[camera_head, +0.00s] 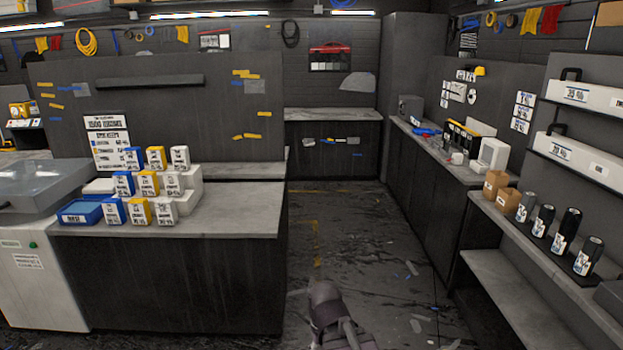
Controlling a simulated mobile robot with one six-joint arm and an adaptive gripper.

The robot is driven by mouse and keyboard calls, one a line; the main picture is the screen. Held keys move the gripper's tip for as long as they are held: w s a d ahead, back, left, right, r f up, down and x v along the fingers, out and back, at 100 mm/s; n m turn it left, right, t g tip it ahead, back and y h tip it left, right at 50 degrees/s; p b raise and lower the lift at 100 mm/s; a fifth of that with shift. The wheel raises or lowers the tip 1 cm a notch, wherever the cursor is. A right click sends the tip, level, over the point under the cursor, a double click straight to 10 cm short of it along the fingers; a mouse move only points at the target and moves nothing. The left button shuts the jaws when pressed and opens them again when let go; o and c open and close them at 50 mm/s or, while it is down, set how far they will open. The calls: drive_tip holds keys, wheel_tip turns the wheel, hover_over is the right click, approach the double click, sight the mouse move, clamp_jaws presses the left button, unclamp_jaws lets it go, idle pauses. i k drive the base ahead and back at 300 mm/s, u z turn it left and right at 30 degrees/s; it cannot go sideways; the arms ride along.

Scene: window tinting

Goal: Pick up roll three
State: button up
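Several dark film rolls stand upright in a row on the grey shelf (572,285) at the right, each with a white and blue label. From far to near they are the first roll (526,206), the second roll (543,221), the third roll (565,232) and the nearest roll (588,257). The label print is too small to read, so I cannot tell which is marked three. Part of my arm shows at the bottom middle, well left of the rolls. No gripper fingers can be made out.
A counter (240,208) with small boxes stands left. The floor aisle (345,225) between is open, with scattered scraps.

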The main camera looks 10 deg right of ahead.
sight(544, 219)
drive_tip(key=u, duration=0.05)
drive_tip(key=i, duration=2.25)
drive_tip(key=z, duration=0.8)
drive_tip(key=i, duration=0.7)
drive_tip(key=z, duration=1.05)
drive_tip(key=i, duration=1.05)
drive_tip(key=z, duration=0.55)
